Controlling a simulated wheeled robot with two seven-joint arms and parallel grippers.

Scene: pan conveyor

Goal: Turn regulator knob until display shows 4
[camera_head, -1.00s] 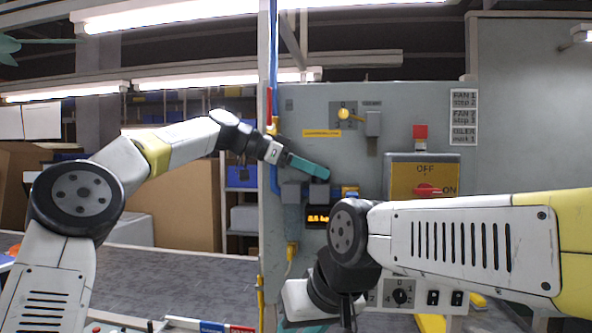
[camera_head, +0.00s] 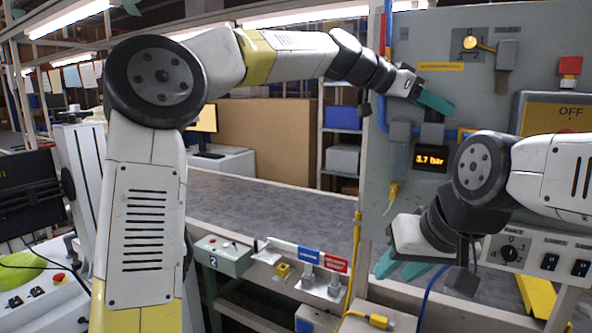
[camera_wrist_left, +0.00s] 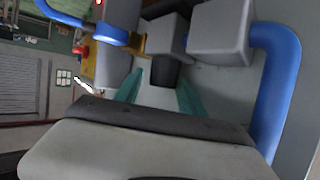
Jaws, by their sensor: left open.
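The display (camera_head: 430,158) on the grey panel reads 3.7 bar in orange digits. My left gripper (camera_head: 438,103) is at the panel just above the display, and its teal fingers hide part of the regulator. In the left wrist view the left gripper (camera_wrist_left: 161,82) is open. A dark part that looks like the regulator knob (camera_wrist_left: 172,74) sits between its fingertips, below a grey block (camera_wrist_left: 167,35); contact cannot be told. My right gripper (camera_head: 402,268) hangs low in front of the panel, empty, with its teal fingers apart.
Blue pipes (camera_wrist_left: 283,90) run close beside the regulator. A yellow lamp or knob (camera_head: 470,43), a red button (camera_head: 570,65) and a lower switch box (camera_head: 530,255) are on the panel. My right forearm crosses before it. A grey conveyor (camera_head: 270,215) lies left.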

